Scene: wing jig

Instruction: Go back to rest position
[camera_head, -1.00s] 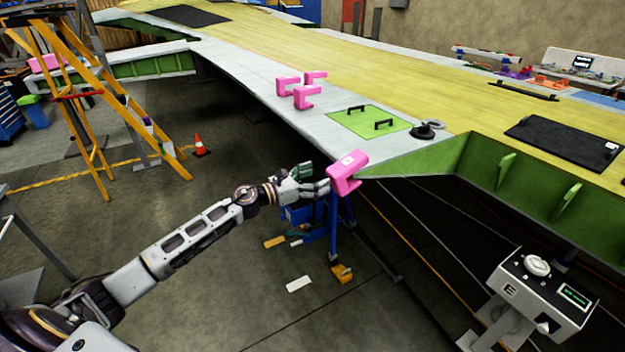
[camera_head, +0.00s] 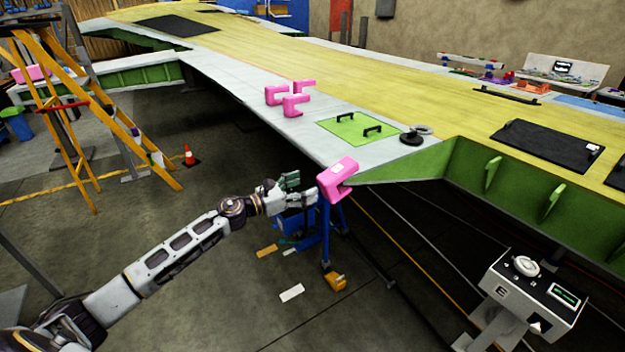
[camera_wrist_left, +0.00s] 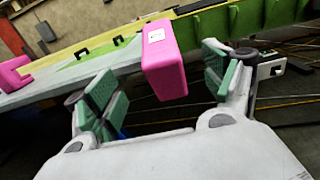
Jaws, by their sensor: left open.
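My left gripper (camera_head: 296,190) is open and empty, its arm stretched in from the lower left. It is just left of a pink clamp (camera_head: 337,180) that sits on the near corner of the wing's edge. In the left wrist view the same pink clamp (camera_wrist_left: 164,62) stands beyond and between the two open green-padded fingers (camera_wrist_left: 160,88). It looks apart from both fingers. My right gripper is in neither view.
The wing (camera_head: 240,75) fills the back. Several pink clamps (camera_head: 294,104) stand on its edge, near a green panel (camera_head: 358,127). A white control box (camera_head: 533,287) is at lower right. Floor between is mostly clear.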

